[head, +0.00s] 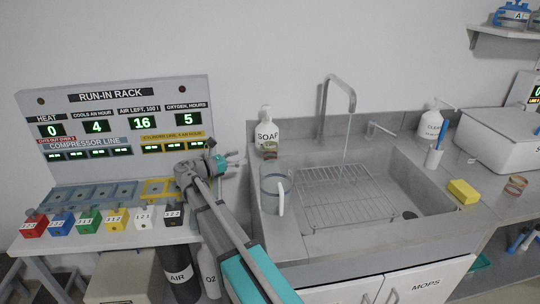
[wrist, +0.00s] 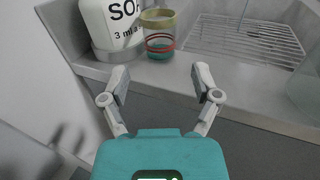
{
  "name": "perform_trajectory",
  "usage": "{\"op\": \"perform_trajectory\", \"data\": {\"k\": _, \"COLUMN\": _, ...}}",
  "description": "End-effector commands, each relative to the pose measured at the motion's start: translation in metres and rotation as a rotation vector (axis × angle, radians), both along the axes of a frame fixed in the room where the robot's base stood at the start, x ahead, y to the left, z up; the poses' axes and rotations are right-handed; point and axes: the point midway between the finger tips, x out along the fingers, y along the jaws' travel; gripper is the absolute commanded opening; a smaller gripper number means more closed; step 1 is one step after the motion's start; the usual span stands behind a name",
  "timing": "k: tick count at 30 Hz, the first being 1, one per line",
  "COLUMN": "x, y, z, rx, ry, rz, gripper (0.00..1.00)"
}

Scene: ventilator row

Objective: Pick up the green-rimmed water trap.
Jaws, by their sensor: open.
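A small clear cup-like trap with an olive-green rim, red rings and a teal base (wrist: 158,36) stands on the sink ledge, touching or very near the soap bottle's right side in the wrist view. In the head view it (head: 269,151) is partly hidden behind the clear jug. My gripper (wrist: 160,80) is open and empty. Its fingers are spread short of the ledge, with the trap ahead, in line with the gap between them. In the head view my gripper (head: 230,162) is left of the sink, near the rack.
A white soap bottle (head: 267,132) stands behind the trap, and a clear handled jug (head: 274,188) stands in front. The sink basin with a wire rack (head: 345,196) is to the right. Another banded cup (head: 515,186) sits on the far right counter, by a yellow sponge (head: 463,191).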

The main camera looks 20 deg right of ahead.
Motion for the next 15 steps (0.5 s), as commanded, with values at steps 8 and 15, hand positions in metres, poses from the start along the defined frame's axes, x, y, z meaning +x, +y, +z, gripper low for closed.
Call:
{"op": "perform_trajectory", "data": {"k": 8, "x": 0.004, "y": -0.040, "z": 0.000, "rx": 0.000, "ry": 0.000, "rz": 0.000, "gripper": 0.80}}
{"op": "perform_trajectory", "data": {"k": 15, "x": 0.008, "y": -0.066, "z": 0.000, "rx": 0.000, "ry": 0.000, "rz": 0.000, "gripper": 0.80}}
